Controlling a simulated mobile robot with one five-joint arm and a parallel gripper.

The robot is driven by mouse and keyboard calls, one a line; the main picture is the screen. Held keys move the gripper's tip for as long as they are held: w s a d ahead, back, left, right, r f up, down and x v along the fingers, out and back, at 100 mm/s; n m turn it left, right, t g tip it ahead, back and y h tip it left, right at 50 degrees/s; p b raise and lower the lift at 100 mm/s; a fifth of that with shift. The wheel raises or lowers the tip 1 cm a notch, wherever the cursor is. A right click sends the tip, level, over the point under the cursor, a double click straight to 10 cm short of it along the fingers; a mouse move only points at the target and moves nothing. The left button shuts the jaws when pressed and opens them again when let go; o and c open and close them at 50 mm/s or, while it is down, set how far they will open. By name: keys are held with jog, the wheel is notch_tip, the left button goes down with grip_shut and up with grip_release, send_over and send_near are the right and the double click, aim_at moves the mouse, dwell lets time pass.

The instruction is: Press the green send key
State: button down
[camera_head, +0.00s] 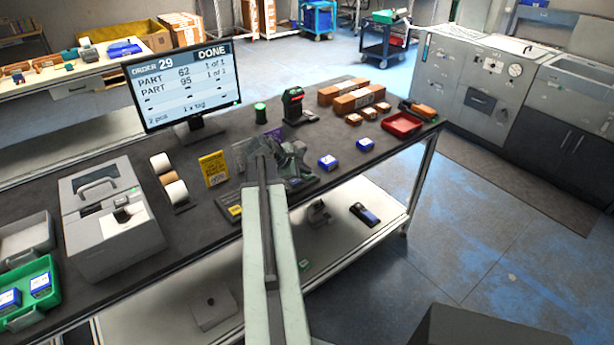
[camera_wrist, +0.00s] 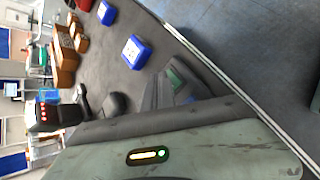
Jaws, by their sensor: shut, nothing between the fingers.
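A dark keypad-like device (camera_head: 301,184) lies on the bench just beyond my arm, partly hidden by my gripper (camera_head: 289,153). In the wrist view the device (camera_wrist: 172,88) shows a green patch (camera_wrist: 179,76) on top, which looks like the green key; any lettering is too small to read. My gripper is shut and empty, above or beside the device. Whether it touches the device cannot be told. The monitor (camera_head: 186,87) reads order 29, done, with two part lines.
Blue boxes (camera_head: 328,162) and a red tray (camera_head: 402,124) lie to the right. A scanner with a red light (camera_head: 293,103) stands behind. A yellow sign (camera_head: 214,169), label rolls (camera_head: 168,180) and a grey printer (camera_head: 110,213) are left. The bench's front edge is close.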

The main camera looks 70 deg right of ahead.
aim_at(305, 176)
dwell(0.5)
jog(key=shift+r+p, duration=0.75)
jog(key=shift+p, duration=0.05)
notch_tip(305, 176, up, 5)
jog(key=p, duration=0.5)
jog(key=shift+r, duration=0.1)
dwell(0.4)
